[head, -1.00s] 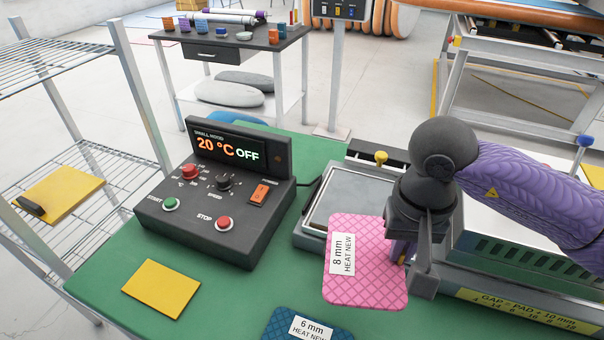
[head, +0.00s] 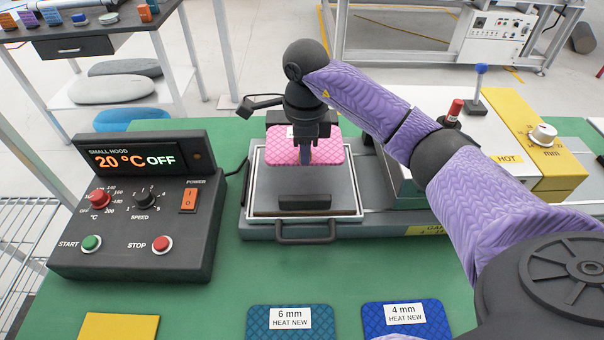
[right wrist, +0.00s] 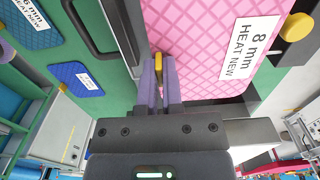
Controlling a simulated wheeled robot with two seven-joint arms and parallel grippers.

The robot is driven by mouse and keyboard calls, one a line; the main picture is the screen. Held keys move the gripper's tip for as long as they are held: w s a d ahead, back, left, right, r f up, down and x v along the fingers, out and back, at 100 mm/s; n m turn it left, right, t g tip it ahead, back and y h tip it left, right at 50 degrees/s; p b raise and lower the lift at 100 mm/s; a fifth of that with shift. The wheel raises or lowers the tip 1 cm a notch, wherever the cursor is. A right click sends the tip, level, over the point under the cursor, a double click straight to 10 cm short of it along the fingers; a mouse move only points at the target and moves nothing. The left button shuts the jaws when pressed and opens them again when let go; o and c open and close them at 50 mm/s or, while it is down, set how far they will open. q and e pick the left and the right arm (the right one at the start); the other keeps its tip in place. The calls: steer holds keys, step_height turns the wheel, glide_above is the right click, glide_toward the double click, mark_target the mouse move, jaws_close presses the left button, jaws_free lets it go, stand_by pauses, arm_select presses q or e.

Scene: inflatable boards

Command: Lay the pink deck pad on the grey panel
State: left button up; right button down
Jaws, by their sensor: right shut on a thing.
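The pink deck pad (head: 328,148), labelled 8 mm HEAT NEW, is over the far part of the grey panel (head: 275,190) in the head view. It also fills the upper middle of the right wrist view (right wrist: 195,45). My right gripper (head: 305,155) is shut on the pad's edge, where a small yellow tab shows between the fingers in the right wrist view (right wrist: 159,72). I cannot tell whether the pad touches the panel or hangs just above it. My left gripper is not in view.
The black control box (head: 140,205) reading 20 °C OFF stands left of the panel. Blue 6 mm (head: 290,327) and 4 mm (head: 407,322) pads lie in front on the green table. A white housing marked HOT (head: 470,130) stands right.

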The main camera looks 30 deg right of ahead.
mark_target(304, 187)
step_height(304, 187, down, 6)
steer(key=shift+f+b, duration=0.2)
steer(key=shift+b, duration=0.45)
steer(key=shift+f, duration=0.25)
steer(key=shift+r, duration=0.1)
steer(key=c, duration=0.8)
jaws_free()
step_height(304, 187, up, 12)
steer(key=p, duration=0.3)
steer(key=shift+r, duration=0.1)
